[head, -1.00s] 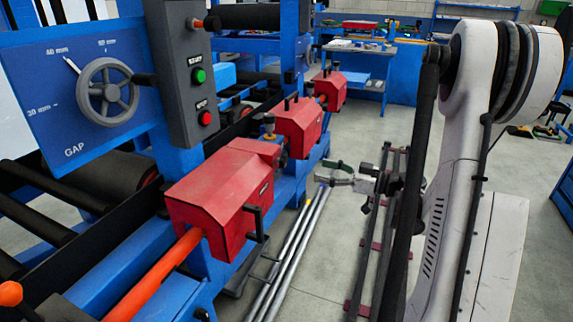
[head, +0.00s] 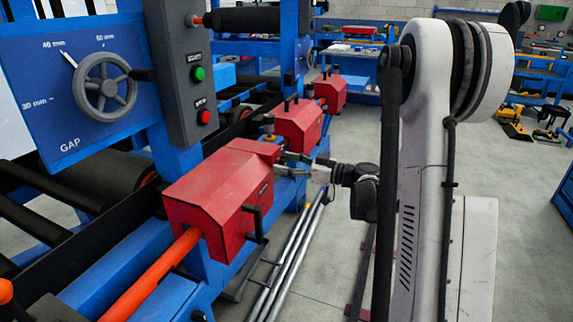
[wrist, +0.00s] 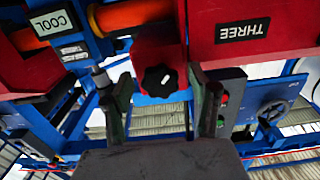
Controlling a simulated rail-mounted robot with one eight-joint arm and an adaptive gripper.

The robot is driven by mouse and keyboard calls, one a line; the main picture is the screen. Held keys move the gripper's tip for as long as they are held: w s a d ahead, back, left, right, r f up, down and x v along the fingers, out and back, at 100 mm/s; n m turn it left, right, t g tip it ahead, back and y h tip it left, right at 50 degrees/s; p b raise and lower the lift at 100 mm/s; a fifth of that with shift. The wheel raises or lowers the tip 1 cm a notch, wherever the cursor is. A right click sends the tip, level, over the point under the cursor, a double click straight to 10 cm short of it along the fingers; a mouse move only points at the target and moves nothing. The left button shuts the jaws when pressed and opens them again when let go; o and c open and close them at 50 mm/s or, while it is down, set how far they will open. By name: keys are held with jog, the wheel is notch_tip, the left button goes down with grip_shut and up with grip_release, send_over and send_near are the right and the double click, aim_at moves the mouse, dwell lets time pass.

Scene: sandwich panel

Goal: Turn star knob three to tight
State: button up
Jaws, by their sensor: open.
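A black star knob (wrist: 160,81) sits on a small red block beside a red housing labelled THREE (wrist: 249,31) in the wrist view, where the label is upside down. My gripper (wrist: 160,76) is open and empty. Its two green-grey fingers show to the left and right of the knob, which lies ahead between them; I cannot tell how far ahead. In the head view my gripper (head: 292,165) is at the far end of the nearest red housing (head: 222,197). The star knob cannot be made out there.
More red housings (head: 298,122) stand farther along the blue frame. A GAP handwheel (head: 104,85) and a button box (head: 183,70) rise at left.

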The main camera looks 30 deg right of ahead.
jog(key=c, duration=1.2)
jog(key=shift+o, duration=0.2)
